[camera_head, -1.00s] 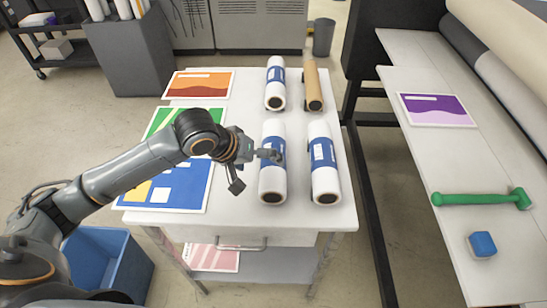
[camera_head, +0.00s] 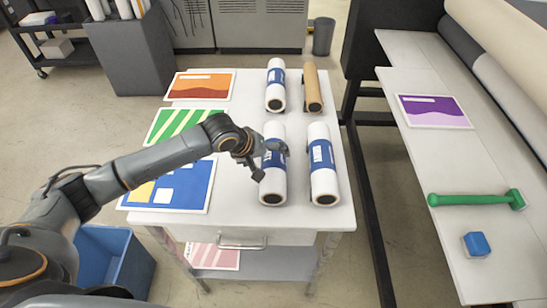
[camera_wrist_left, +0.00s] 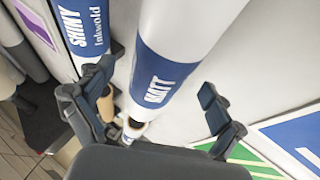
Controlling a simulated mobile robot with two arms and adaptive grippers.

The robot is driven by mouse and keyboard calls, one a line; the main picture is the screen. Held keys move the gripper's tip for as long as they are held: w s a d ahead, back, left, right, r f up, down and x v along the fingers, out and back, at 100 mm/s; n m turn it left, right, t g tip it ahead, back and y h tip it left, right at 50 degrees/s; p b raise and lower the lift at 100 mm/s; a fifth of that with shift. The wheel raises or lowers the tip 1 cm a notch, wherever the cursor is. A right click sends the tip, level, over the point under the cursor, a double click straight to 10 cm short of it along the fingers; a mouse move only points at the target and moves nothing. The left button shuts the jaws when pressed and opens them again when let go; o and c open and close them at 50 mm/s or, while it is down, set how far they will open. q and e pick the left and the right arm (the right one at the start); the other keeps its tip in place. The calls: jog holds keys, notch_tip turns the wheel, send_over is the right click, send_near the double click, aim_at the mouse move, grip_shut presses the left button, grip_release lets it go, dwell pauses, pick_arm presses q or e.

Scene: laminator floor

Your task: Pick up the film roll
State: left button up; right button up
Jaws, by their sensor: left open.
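My left gripper (camera_head: 268,160) is open above the front-left film roll (camera_head: 272,190) on the white cart. In the left wrist view this white roll with a blue label reading MATT (camera_wrist_left: 160,75) lies between the open fingers, one on each side. Contact cannot be told. A second white roll with a blue label (camera_head: 323,185) lies just right of it; its label reads SHINY (camera_wrist_left: 85,30) in the wrist view. Behind them lie another white-and-blue roll (camera_head: 275,95) and a brown roll (camera_head: 313,90). My right gripper is not in view.
The cart top (camera_head: 240,205) also holds orange (camera_head: 200,86), green (camera_head: 180,125) and blue (camera_head: 185,190) prints on the left. A blue bin (camera_head: 115,255) stands at lower left. The laminator table at right bears a purple print (camera_head: 433,111), a green hammer-like tool (camera_head: 475,199) and a blue block (camera_head: 476,244).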

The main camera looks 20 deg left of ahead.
pick_arm(q)
jog(key=p+x, duration=0.1)
jog(key=x, duration=0.3)
jog(key=shift+a, duration=0.1)
jog(key=shift+c, duration=0.2)
jog(key=c, duration=1.5)
jog(key=shift+c, duration=0.8)
jog(key=shift+r, duration=0.1)
